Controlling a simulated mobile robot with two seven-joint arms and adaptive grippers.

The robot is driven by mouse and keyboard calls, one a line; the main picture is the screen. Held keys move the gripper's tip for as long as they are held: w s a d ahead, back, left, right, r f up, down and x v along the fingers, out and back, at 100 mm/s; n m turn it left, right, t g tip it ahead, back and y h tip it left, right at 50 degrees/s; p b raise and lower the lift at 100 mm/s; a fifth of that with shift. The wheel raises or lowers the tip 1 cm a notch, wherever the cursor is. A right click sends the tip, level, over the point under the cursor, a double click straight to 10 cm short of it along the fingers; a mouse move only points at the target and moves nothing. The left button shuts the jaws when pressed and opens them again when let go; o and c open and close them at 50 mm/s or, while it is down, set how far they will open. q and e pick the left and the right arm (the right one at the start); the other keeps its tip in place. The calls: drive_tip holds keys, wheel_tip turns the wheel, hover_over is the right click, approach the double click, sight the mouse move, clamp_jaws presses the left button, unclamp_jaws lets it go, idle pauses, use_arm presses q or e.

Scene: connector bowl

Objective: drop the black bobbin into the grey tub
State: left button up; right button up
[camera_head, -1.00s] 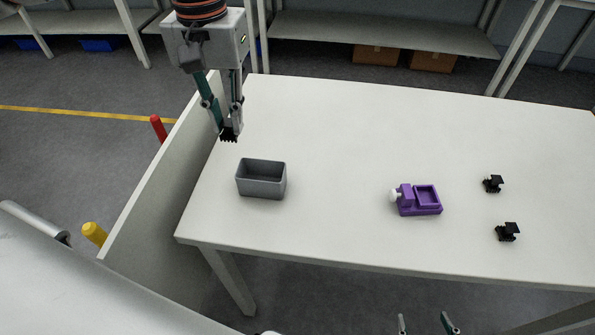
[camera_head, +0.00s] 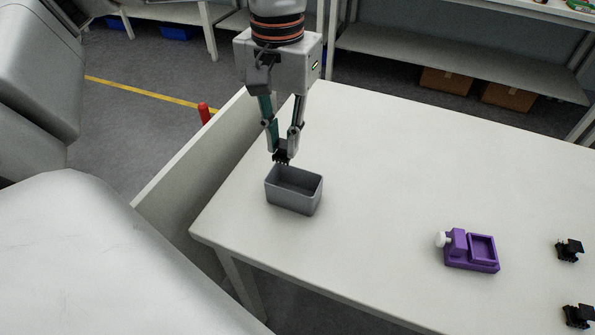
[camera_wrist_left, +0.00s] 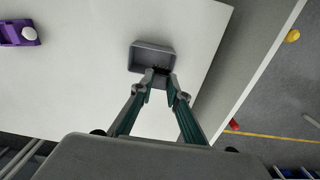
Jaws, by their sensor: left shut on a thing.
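My left gripper (camera_head: 282,152) points down and is shut on a small black piece (camera_head: 281,157), seemingly the black bobbin; the fingertips hide much of it. It is at the far rim of the grey tub (camera_head: 293,199), seemingly just above it. The tub is an open rectangular box standing upright on the table, and no object shows in the visible part of its inside. In the left wrist view the tub (camera_wrist_left: 146,52) lies just beyond my fingertips (camera_wrist_left: 160,75), with a dark bit between them at its near side. My right gripper is out of view.
A purple fixture (camera_head: 471,251) with a white knob stands on the white table (camera_head: 400,150) to the right. Two black parts (camera_head: 569,250) (camera_head: 578,316) lie at the far right. A low wall runs along the table's left side. The table between tub and fixture is clear.

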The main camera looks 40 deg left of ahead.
use_arm(q)
drive_tip(key=o, duration=0.9)
drive_tip(key=shift+r, duration=0.1)
wheel_tip(320, 180, up, 12)
drive_tip(key=shift+f, duration=0.1)
idle(0.5)
